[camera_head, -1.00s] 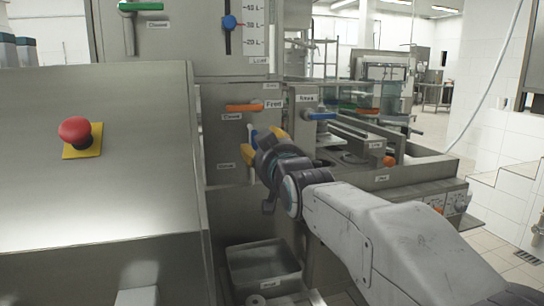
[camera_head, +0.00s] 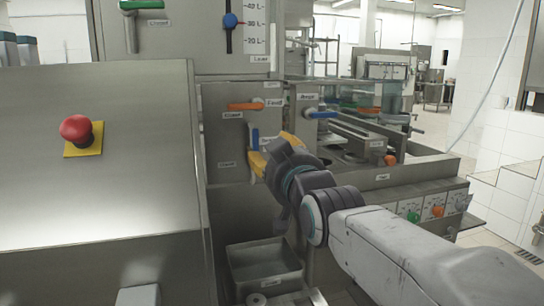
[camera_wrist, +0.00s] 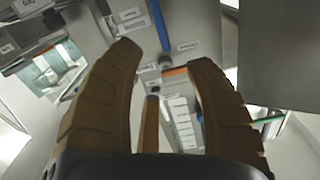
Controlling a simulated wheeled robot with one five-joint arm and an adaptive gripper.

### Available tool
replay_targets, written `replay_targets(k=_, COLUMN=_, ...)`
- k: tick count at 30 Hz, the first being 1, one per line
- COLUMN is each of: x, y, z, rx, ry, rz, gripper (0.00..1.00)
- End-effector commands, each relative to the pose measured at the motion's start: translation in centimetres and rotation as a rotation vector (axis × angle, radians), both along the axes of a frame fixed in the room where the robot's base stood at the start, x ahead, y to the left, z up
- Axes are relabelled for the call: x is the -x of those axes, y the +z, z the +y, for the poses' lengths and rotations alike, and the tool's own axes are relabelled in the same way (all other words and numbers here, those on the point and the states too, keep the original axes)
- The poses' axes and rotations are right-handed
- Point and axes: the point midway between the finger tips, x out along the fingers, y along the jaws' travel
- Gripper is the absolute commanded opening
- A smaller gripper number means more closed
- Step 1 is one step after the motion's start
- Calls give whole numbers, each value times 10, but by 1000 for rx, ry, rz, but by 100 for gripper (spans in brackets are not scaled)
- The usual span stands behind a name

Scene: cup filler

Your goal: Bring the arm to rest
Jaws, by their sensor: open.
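My gripper (camera_head: 273,150) has yellow-brown fingers that are spread apart, with nothing between them that I can see it hold. In the head view it is in front of the machine's panel, close to a blue lever (camera_head: 254,138) that hangs vertically. In the wrist view the two main fingers of my gripper (camera_wrist: 166,62) stand wide apart, and a blue lever (camera_wrist: 159,25) shows beyond and between their tips. Whether the fingers touch anything is not clear. My arm reaches in from the lower right.
A red button (camera_head: 76,128) sits on the left housing. A metal bin (camera_head: 265,268) is below. Dials (camera_head: 437,211) line the front panel at right. Tiled floor is open at far right.

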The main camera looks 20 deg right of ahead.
Motion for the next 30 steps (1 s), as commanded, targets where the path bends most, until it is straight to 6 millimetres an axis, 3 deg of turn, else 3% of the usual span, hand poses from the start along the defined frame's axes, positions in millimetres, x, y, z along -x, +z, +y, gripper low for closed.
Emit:
replay_targets(k=8, x=11, y=3, z=0, rx=2, ry=0, rz=101, gripper=49)
replay_targets(k=14, x=41, y=-7, z=0, rx=4, ry=1, rz=322, gripper=49)
replay_targets(k=20, x=88, y=-22, z=0, rx=8, ry=2, rz=569, gripper=49)
replay_targets(k=30, x=188, y=-33, z=0, rx=13, ry=7, rz=970, gripper=49)
